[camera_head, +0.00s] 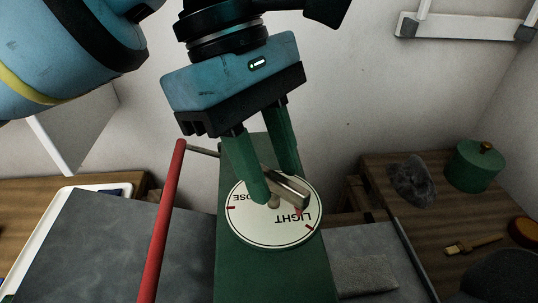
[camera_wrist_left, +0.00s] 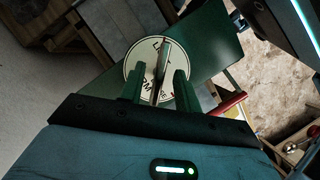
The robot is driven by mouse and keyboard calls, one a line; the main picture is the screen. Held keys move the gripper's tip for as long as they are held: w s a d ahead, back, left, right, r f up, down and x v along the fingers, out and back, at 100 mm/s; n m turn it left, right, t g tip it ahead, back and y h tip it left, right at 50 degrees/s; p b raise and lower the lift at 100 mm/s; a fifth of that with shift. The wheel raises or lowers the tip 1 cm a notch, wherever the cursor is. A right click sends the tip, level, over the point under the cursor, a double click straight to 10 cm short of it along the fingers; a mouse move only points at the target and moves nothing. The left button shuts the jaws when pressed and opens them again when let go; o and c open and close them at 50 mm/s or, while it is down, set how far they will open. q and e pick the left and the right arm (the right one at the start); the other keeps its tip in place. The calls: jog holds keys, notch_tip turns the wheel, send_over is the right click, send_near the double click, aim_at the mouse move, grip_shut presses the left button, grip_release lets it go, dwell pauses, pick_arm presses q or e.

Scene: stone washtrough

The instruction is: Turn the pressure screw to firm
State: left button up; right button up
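The pressure screw's round cream dial (camera_head: 262,232) lies on a green beam. LIGHT and part of LOOSE show upside down on it, with red marks; it also shows in the left wrist view (camera_wrist_left: 134,66), where FIRM is partly visible. A flat metal bar handle (camera_head: 292,191) crosses the dial, its near end over the mark by LIGHT. My left gripper (camera_head: 276,188) points down with its green fingers on either side of the bar. In the left wrist view (camera_wrist_left: 159,72) gaps show between the fingers and the bar, so it is open around it. My right gripper is out of view.
A red rod (camera_head: 162,220) rises left of the beam. Dark slabs (camera_head: 100,240) lie at left. On the right wooden table are a green lidded pot (camera_head: 474,166), a dark grey lump (camera_head: 411,182) and a brush (camera_head: 473,245). A grey cloth (camera_head: 362,277) lies right of the beam.

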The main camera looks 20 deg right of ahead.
pick_arm(q)
jog(key=c, duration=0.6)
grip_shut()
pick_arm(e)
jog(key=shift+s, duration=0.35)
